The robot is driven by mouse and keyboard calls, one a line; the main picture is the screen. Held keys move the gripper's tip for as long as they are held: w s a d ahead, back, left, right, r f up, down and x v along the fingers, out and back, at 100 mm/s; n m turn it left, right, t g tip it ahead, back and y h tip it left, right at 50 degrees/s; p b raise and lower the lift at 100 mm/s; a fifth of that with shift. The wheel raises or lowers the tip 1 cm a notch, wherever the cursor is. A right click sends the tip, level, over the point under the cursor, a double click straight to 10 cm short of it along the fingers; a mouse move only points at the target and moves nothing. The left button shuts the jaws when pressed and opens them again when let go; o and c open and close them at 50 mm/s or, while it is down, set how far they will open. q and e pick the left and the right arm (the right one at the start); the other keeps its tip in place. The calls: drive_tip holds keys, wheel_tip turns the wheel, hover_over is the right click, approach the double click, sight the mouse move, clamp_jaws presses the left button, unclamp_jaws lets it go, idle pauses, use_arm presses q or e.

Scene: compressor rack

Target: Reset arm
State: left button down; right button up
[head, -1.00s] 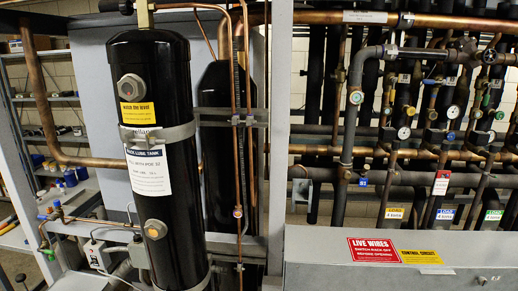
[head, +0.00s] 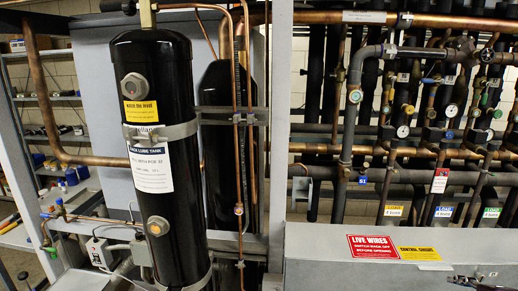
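A small dark part that looks like the tip of my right gripper (head: 478,283) shows at the bottom right corner in the head view. It is in front of the lower right of the grey electrical box (head: 330,262). Most of it is cut off by the frame edge, so I cannot tell whether it is open or shut, or whether it touches the box. My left gripper is not in view.
A black tank (head: 185,215) with labels stands at left. A red "LIVE WIRES" sign (head: 371,247) is on the grey box. Copper pipes (head: 450,20), gauges and valves fill the right side behind. Shelves (head: 52,98) stand at far left.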

drive_tip(key=s+a+f+m+g, duration=0.25)
drive_tip(key=s+a+f, duration=0.45)
drive_tip(key=f, duration=0.4)
drive_tip(key=s+a+f+m+g+y, duration=0.1)
drive_tip(key=s+a+f+m, duration=0.25)
drive_tip(key=s+a, duration=0.2)
drive_tip(key=s+a+f+m+g+y, duration=0.1)
drive_tip(key=s+a+f+m+g, duration=0.15)
drive_tip(key=s+a+m, duration=0.35)
drive_tip(key=s+a+f+m+g, duration=0.1)
drive_tip(key=s+a+f, duration=0.35)
drive_tip(key=a, duration=0.25)
wheel_tip(320, 180, down, 33)
drive_tip(key=s+b, duration=0.3)
drive_tip(key=b, duration=0.4)
drive_tip(key=s+d+f+g+b, duration=0.2)
drive_tip(key=s+d+f+b, duration=0.1)
drive_tip(key=s+f, duration=1.3)
wheel_tip(320, 180, down, 3)
drive_tip(key=shift+f+b, duration=0.15)
drive_tip(key=shift+b, duration=0.55)
drive_tip(key=shift+s+d, duration=0.1)
